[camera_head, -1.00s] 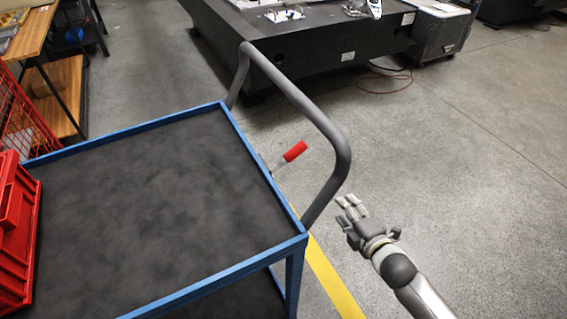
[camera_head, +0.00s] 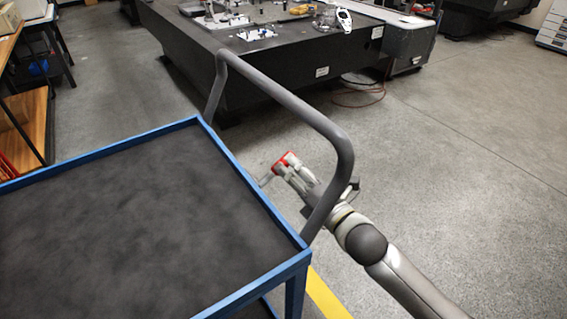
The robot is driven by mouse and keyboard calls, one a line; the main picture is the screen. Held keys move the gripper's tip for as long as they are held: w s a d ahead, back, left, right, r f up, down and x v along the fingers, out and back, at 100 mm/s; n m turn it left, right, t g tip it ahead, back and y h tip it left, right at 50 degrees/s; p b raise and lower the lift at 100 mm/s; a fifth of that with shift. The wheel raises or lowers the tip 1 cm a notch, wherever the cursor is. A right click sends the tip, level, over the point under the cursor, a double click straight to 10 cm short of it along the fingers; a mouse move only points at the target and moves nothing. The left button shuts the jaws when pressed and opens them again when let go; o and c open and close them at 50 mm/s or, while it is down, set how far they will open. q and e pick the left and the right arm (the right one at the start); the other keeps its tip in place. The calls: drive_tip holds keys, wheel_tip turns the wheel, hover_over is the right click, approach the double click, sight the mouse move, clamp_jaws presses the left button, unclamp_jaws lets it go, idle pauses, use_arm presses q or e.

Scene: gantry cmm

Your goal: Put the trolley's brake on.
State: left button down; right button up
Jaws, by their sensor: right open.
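The trolley (camera_head: 130,225) has a dark top with a blue rim and a grey tubular push handle (camera_head: 300,106) at its right end. A brake lever with a red grip (camera_head: 287,160) stands out from that end, inside the handle's loop. My right gripper (camera_head: 285,172) reaches past the handle to the red grip, its open fingers at the grip and covering part of it. I cannot tell whether the fingers touch it. The handle hides part of my right wrist. My left gripper is not in view.
A large black machine base (camera_head: 270,60) with a grey box (camera_head: 405,45) beside it stands behind the trolley. A cable (camera_head: 358,100) lies on the floor there. A wooden shelf unit (camera_head: 25,125) stands at the left. The floor to the right is clear.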

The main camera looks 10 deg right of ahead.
sight(287, 166)
drive_tip(key=shift+x, duration=2.15)
clamp_jaws()
